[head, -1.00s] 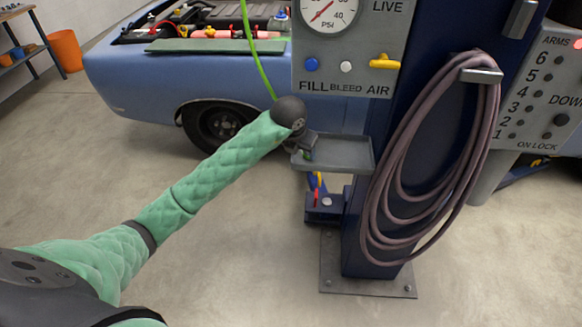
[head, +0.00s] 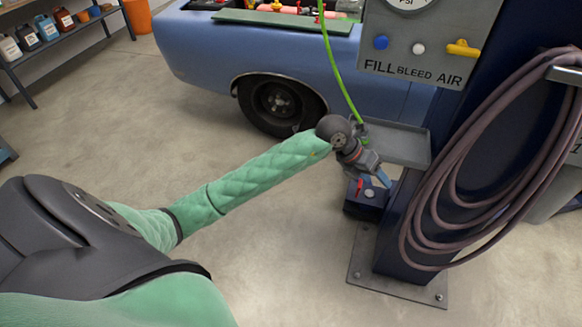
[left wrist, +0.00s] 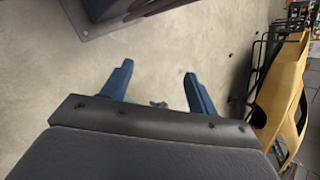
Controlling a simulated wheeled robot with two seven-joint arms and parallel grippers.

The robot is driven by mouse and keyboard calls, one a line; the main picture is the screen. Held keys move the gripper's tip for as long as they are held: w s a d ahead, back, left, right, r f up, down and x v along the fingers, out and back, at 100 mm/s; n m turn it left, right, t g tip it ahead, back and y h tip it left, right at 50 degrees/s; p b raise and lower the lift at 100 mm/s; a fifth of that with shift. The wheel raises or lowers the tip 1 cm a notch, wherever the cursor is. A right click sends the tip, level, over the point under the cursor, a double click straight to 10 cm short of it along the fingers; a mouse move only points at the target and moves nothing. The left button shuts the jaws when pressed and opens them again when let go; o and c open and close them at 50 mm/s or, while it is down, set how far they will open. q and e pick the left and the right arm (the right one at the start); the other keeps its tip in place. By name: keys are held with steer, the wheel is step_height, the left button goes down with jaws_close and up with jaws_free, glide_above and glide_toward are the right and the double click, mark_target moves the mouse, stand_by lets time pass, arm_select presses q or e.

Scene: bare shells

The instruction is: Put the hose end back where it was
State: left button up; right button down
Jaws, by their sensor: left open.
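A thin bright green hose (head: 338,70) hangs down from above and runs to the grey tray (head: 405,147) on the post. Its lower end is near my left wrist, and I cannot tell clearly how it ends there. My left gripper (head: 384,178) is beside the tray's front left corner, with its blue fingers pointing down and right. In the left wrist view the left gripper (left wrist: 158,80) has its two blue fingers wide apart, with floor showing between them. A small greenish bit shows low between the fingers, too small to identify. My right gripper is not in view.
A dark blue post (head: 415,215) stands on a bolted base plate (head: 405,287). A small dark block (head: 365,206) with a red part sits below the tray. A mauve hose coil (head: 475,200) hangs at right. A blue car (head: 215,55) stands behind.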

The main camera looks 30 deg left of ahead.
arm_select(q)
steer(key=s+d+n+t+h, duration=0.1)
steer(key=d+n+t+h, duration=0.15)
steer(key=d+h, duration=0.45)
steer(key=w+a+f+n+t+y, duration=0.1)
steer(key=a+f+n+t+y, duration=0.45)
steer(key=n, duration=0.45)
steer(key=w+a+f+n+t+y, duration=0.15)
steer(key=a+f+n+t, duration=0.35)
steer(key=f+n, duration=0.5)
steer(key=s+a+f+n+g+y, duration=0.2)
steer(key=s+f+n+y, duration=0.2)
steer(key=f, duration=0.4)
steer(key=s+a+f+n+g+y, duration=0.1)
steer(key=s+a+f+n+y, duration=0.15)
steer(key=s+f+n, duration=0.4)
steer(key=s+d+f+n+g, duration=0.1)
steer(key=s+d+f+g, duration=0.1)
steer(key=s+f+g, duration=0.4)
steer(key=s+d+f+n+g, duration=0.1)
steer(key=s+f+g, duration=0.5)
steer(key=s+f, duration=1)
steer(key=s+n, duration=0.1)
steer(key=s, duration=0.4)
steer(key=shift+s+d+f, duration=0.2)
steer(key=shift+d, duration=0.15)
